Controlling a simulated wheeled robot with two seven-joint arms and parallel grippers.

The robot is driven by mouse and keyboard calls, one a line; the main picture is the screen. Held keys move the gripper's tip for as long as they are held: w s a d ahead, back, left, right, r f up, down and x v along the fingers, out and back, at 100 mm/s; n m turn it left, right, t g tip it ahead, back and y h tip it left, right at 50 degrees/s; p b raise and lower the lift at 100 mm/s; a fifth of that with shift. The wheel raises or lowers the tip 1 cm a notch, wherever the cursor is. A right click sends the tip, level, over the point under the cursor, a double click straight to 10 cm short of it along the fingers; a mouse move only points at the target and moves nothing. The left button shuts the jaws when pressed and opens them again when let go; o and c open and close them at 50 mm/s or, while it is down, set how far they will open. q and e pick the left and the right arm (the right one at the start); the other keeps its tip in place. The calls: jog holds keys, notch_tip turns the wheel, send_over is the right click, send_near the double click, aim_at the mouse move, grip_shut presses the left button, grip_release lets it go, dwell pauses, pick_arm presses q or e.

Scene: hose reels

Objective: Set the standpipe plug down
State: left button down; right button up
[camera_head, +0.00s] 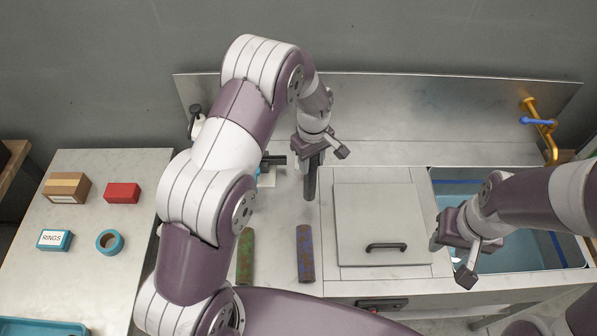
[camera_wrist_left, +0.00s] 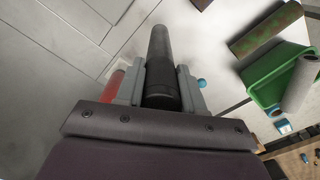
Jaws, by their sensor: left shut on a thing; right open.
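The standpipe plug, a dark upright cylinder (camera_head: 311,180), hangs below my left gripper (camera_head: 314,150), over the counter just left of the square lid. My left gripper is shut on it. In the left wrist view the plug (camera_wrist_left: 158,65) sits between the two grey fingers (camera_wrist_left: 160,88) and its far end points up the picture. I cannot tell whether its lower end touches the counter. My right gripper (camera_head: 455,255) is open and empty, over the left front part of the sink basin (camera_head: 545,245).
A green-brown cylinder (camera_head: 245,256) and a blue-brown one (camera_head: 305,253) lie on the counter's front left. The handled lid (camera_head: 382,222) is right of the plug. A side table (camera_head: 85,260) holds boxes and a tape roll. A yellow tap (camera_head: 544,128) stands behind the basin.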

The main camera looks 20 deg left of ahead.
aim_at(310, 176)
pick_arm(q)
jog(key=f, duration=0.2)
jog(key=a+f+p, duration=0.1)
jog(key=f+p, duration=0.1)
jog(key=f, duration=0.1)
jog(key=shift+a+f, duration=0.3)
jog(key=shift+f, duration=0.05)
jog(key=c, duration=0.7)
grip_release()
jog(key=shift+w+f, duration=0.1)
jog(key=shift+w, duration=0.05)
pick_arm(e)
jog(key=r, duration=0.1)
jog(key=w+r, duration=0.1)
jog(key=shift+r, duration=0.3)
